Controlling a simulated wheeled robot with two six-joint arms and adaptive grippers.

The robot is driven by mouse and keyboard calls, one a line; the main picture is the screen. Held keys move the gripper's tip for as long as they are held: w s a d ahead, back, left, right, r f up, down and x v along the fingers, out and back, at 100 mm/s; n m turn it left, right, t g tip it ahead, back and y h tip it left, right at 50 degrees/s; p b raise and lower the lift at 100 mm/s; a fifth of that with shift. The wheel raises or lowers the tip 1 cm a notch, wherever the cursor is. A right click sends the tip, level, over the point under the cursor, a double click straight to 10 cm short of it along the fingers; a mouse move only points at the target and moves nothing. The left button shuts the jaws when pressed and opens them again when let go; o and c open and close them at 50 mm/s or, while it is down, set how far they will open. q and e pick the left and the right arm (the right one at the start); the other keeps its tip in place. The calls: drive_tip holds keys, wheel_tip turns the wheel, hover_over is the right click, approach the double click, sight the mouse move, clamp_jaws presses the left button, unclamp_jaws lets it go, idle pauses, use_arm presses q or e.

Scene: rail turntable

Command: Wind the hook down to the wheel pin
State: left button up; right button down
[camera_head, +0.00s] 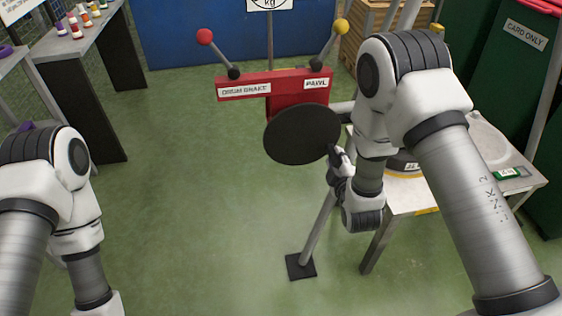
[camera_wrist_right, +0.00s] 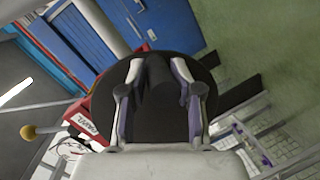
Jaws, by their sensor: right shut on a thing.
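A black round disc (camera_head: 302,134) is mounted on the front of a red housing (camera_head: 290,106) on a post. My right gripper (camera_head: 336,160) is at the disc's right edge. In the right wrist view my right gripper (camera_wrist_right: 157,100) is shut on a dark handle (camera_wrist_right: 158,88) standing out from the disc (camera_wrist_right: 205,88). I cannot make out the hook or the wheel pin in either view. My left arm shows at the lower left, but its gripper is out of the picture.
The housing carries a red-knobbed lever (camera_head: 205,37) by the label "DRUM BRAKE" and a yellow-knobbed lever (camera_head: 341,26) by "PAWL". A pale table (camera_head: 400,204) stands at right, partly behind my right arm. A bench (camera_head: 70,40) stands at left. The green floor (camera_head: 190,190) between is open.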

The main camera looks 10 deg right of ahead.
drive_tip(key=shift+d+r, duration=0.1)
drive_tip(key=shift+r, duration=0.15)
drive_tip(key=shift+d+r+n+h+p, duration=0.15)
drive_tip(key=shift+r+n+h+p, duration=0.05)
drive_tip(key=shift+r+n, duration=0.25)
drive_tip(key=shift+d+r+n+h+p, duration=0.2)
drive_tip(key=shift+r+n, duration=0.1)
drive_tip(key=shift+n, duration=0.25)
drive_tip(key=shift+r+n+h+p, duration=0.3)
drive_tip(key=shift+r+n, duration=0.3)
drive_tip(key=shift+r+n+t, duration=0.3)
drive_tip(key=shift+n, duration=0.1)
drive_tip(key=shift+r, duration=0.1)
drive_tip(key=shift+r+n+p, duration=0.3)
drive_tip(key=shift+r+n, duration=0.2)
drive_tip(key=shift+n, duration=0.1)
drive_tip(key=shift+r+n+h, duration=0.3)
drive_tip(key=shift+n, duration=0.1)
